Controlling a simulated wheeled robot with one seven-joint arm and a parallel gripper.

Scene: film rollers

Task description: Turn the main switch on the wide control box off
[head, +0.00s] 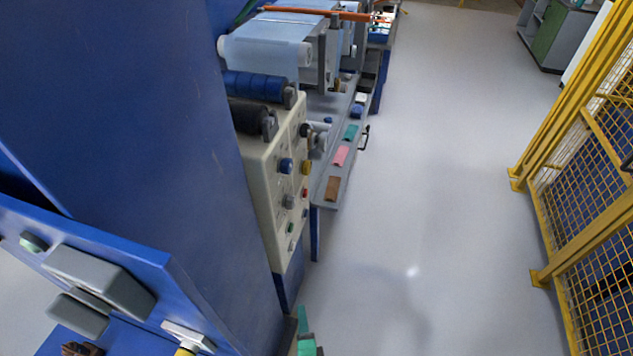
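A beige control box (262,165) stands left of centre, on the front of the blue and grey roller machine, seen at a steep angle. Its face carries several knobs and buttons, among them a blue knob (286,165), a yellow knob (306,167), a red button (304,193) and a small green button (290,227). I cannot tell which of these is the main switch or how it is set. I cannot tell from this view whether this is the wide box.
A large blue panel (130,110) fills the left side. A grey handle-like block (98,280) sits on a blue ledge below it. A grey shelf (324,192) juts out beyond the box. A yellow mesh fence (590,200) stands right. The grey floor between (440,170) is clear.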

